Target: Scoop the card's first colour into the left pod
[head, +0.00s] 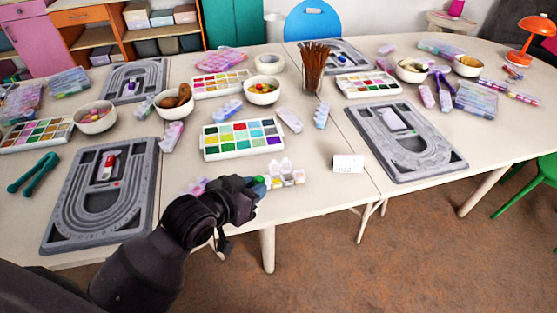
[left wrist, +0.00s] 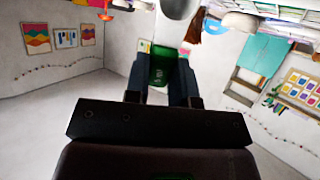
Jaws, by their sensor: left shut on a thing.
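My left gripper (head: 258,184) reaches over the front edge of the middle table, its fingers shut on a small green thing (head: 260,180). In the left wrist view this green thing (left wrist: 163,66) sits between the two fingers; its full shape is hidden, so I cannot tell if it is a scoop. Just right of the gripper stand small clear pods (head: 285,175), some with pale or yellowish content; the gripper partly hides the left side of this group. A small white card (head: 348,163) stands to the right, its marks too small to read. My right gripper is not in view.
A white tray of coloured compartments (head: 206,152) lies behind the pods. Grey bead boards lie left (head: 60,232) and right (head: 450,165). Bowls of beads, bead boxes and a cup of brown sticks (head: 314,65) stand farther back. Bare tabletop lies between pods and card.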

